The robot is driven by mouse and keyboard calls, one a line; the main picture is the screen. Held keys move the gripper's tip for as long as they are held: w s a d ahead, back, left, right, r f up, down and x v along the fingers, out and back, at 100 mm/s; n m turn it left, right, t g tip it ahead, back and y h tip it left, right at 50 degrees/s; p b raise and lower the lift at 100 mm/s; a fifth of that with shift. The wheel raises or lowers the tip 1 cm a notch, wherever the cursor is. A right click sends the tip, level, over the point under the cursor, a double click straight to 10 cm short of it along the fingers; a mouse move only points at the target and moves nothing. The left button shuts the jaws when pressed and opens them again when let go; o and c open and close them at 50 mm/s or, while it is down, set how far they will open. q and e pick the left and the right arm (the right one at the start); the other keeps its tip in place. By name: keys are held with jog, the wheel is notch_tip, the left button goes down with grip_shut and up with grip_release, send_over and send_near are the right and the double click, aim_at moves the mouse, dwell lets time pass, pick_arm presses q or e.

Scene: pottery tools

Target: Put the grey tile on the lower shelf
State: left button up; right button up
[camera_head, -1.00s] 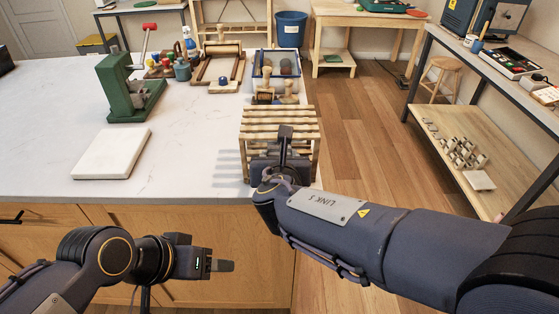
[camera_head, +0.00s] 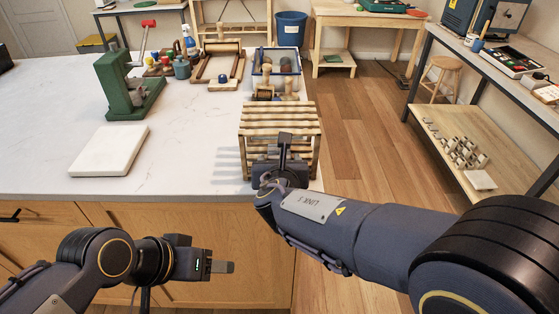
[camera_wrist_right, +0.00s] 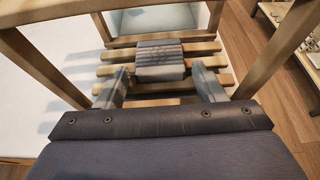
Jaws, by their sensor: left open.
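The grey tile (camera_wrist_right: 160,58), a small block with a ribbed top, lies on the lower slats (camera_wrist_right: 118,70) of the wooden rack in the right wrist view. The rack (camera_head: 280,114) stands at the table's right front corner in the head view, where I cannot make out the tile. My right gripper (camera_head: 285,150) is at the rack's near side. In the wrist view its fingers (camera_wrist_right: 161,85) are spread, with visible gaps on both sides of the tile, which sits just beyond them. My left gripper (camera_head: 222,267) is open and empty, low in front of the cabinet.
Rack posts (camera_wrist_right: 262,50) stand close on both sides of the right gripper. A white slab (camera_head: 108,150) and a green press (camera_head: 130,95) stand on the table's left. A blue tray (camera_head: 276,65) of tools is behind the rack. The table's middle is clear.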

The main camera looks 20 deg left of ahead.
jog(key=shift+o, duration=0.6)
jog(key=shift+r, duration=0.1)
jog(key=shift+r+p, duration=0.25)
jog(key=shift+p, duration=0.05)
jog(key=v, duration=1.2)
jog(key=shift+f+p, duration=0.15)
jog(key=shift+p, duration=0.25)
jog(key=shift+d, duration=0.1)
